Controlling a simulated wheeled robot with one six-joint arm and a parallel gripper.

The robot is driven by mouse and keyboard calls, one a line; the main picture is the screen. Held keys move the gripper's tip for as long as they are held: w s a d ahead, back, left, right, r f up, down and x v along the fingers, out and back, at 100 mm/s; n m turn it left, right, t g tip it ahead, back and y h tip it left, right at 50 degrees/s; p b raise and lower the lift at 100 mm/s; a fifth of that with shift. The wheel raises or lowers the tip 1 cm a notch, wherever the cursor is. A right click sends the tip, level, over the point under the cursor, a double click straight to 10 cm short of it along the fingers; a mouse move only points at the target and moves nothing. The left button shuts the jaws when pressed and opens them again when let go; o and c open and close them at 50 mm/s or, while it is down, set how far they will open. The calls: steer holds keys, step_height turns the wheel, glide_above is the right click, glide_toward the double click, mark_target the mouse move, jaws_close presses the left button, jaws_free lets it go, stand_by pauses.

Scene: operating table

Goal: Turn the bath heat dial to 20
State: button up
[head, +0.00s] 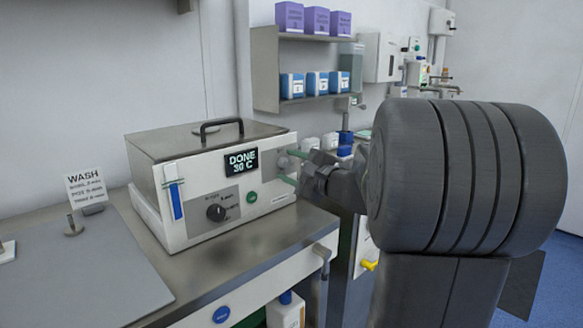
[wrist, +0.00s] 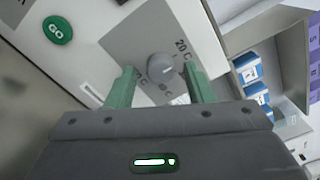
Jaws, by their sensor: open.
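The bath (head: 185,222) is a white box with a metal lid on the bench. Its display (head: 241,161) reads "DONE 30 C". The heat dial (wrist: 160,65) is a round grey knob on a grey panel, with a "20 C" label beside it in the wrist view. In the head view the dial (head: 282,162) is at the upper right of the bath's front. My gripper (wrist: 159,72) is open, with one green fingertip on each side of the dial. I cannot tell whether they touch it. The pointer's setting is too small to read.
A green GO button (head: 252,197) and a black knob (head: 216,212) are lower on the bath's front. A shelf (head: 265,70) with blue and purple boxes stands behind. A "WASH" sign (head: 86,186) and grey mat (head: 75,275) are on the left.

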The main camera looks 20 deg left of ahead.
steer(key=v, duration=1.4)
steer(key=shift+p, duration=0.3)
steer(key=shift+a, duration=0.15)
steer(key=x, duration=1.3)
steer(key=shift+w+a+b, duration=0.2)
steer(key=shift+a+b, duration=0.1)
steer(key=shift+a, duration=0.05)
steer(key=shift+d, duration=0.2)
